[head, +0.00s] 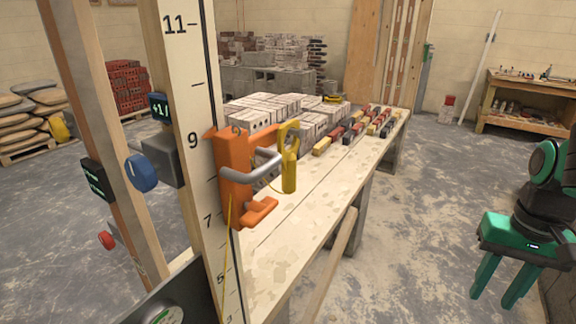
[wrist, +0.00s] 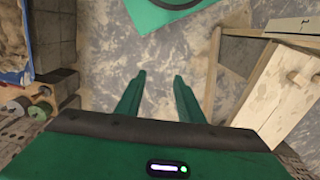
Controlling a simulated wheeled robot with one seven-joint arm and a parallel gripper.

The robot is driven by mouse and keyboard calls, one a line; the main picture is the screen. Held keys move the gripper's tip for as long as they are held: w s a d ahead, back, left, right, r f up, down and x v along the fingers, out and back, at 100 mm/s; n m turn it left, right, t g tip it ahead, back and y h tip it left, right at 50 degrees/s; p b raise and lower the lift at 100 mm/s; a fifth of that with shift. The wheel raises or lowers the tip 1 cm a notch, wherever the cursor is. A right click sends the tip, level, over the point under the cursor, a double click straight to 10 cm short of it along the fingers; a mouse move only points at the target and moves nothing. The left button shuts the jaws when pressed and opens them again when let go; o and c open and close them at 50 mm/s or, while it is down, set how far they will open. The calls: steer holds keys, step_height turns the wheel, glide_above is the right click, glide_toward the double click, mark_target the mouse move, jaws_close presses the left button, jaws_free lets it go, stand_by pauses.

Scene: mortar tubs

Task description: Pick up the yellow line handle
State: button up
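In the wrist view my gripper (wrist: 160,85) points at bare floor, and the handle is not visible there.
A long wooden bench (head: 290,235) runs back behind the board, with stacked pale bricks (head: 280,110) and several small coloured blocks on it. Open concrete floor (head: 420,190) lies between the bench and my arm. A wooden table (head: 530,100) stands at the back right.

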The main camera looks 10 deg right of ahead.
steer(key=o, duration=0.5)
steer(key=shift+w+a+r+n, duration=0.1)
steer(key=shift+r+n, duration=0.15)
steer(key=shift+r, duration=0.35)
steer(key=shift+w+a+r+n, duration=0.1)
steer(key=shift+r+n, duration=0.15)
steer(key=shift+r, duration=0.3)
steer(key=w+a+r+n, duration=0.4)
steer(key=w+r, duration=0.2)
steer(key=w, duration=0.1)
steer(key=n, duration=1.4)
glide_toward(289, 162)
steer(key=shift+w+d+f, duration=0.1)
steer(key=shift+w+d, duration=0.15)
steer(key=shift+w, duration=0.25)
steer(key=shift+w+d+f, duration=0.1)
steer(key=shift+w+d, duration=0.1)
steer(key=shift+w, duration=0.3)
steer(key=shift+a+f, duration=0.1)
steer(key=shift+a, duration=0.15)
step_height(289, 162, down, 5)
steer(key=shift+a, duration=0.1)
steer(key=shift+s+a+f, duration=0.1)
steer(key=shift+s+f, duration=0.05)
steer(key=shift+f, duration=1.15)
steer(key=shift+s+f, duration=0.2)
steer(key=shift+f, duration=1.15)
